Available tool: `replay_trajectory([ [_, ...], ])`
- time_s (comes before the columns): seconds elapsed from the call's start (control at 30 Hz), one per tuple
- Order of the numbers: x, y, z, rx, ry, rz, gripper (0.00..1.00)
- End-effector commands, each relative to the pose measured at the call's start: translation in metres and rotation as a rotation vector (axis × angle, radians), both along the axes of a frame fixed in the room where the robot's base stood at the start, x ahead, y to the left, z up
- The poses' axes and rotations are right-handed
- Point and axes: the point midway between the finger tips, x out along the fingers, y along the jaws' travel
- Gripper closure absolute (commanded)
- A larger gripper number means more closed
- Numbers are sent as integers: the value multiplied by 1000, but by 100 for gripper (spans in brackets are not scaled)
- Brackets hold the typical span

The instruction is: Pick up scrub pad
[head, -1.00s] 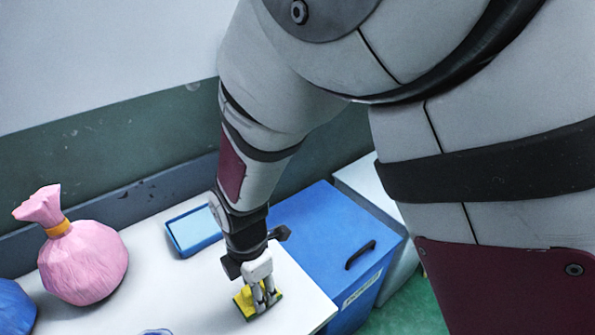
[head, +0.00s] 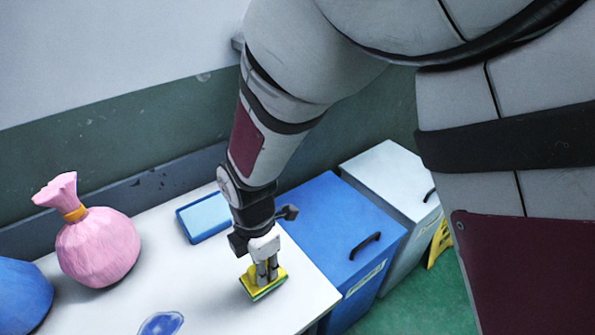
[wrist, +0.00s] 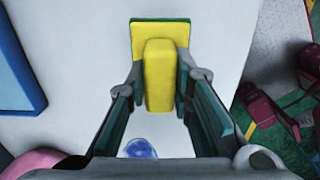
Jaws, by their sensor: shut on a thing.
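The scrub pad (head: 262,283) is yellow with a green layer underneath and a raised yellow block on top. It is near the right edge of the white table in the head view. My gripper (head: 265,270) points down and is shut on the raised block. In the wrist view the scrub pad (wrist: 160,35) extends beyond the fingers, and my gripper (wrist: 159,90) has one finger on each side of the block. I cannot tell whether the pad touches the table or is slightly above it.
A white table (head: 215,285) holds a blue tray (head: 205,217), a pink tied bag (head: 97,247), a blue bag (head: 20,295) and a small blue item (head: 161,323). A blue bin (head: 335,230) and a grey bin (head: 392,180) stand right of the table.

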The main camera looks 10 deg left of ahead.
Motion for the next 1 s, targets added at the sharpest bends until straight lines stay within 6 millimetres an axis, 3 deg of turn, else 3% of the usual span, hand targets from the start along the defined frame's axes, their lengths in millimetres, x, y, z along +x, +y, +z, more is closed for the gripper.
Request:
replay_trajectory([
  [0.03,0,0,12,2,-2,-4,100],
  [0.4,-90,-30,21,-2,2,4,100],
  [0.6,-129,-43,23,-2,1,2,100],
  [0.8,-148,-49,24,-1,1,1,100],
  [1.0,-152,-51,23,0,0,-1,100],
])
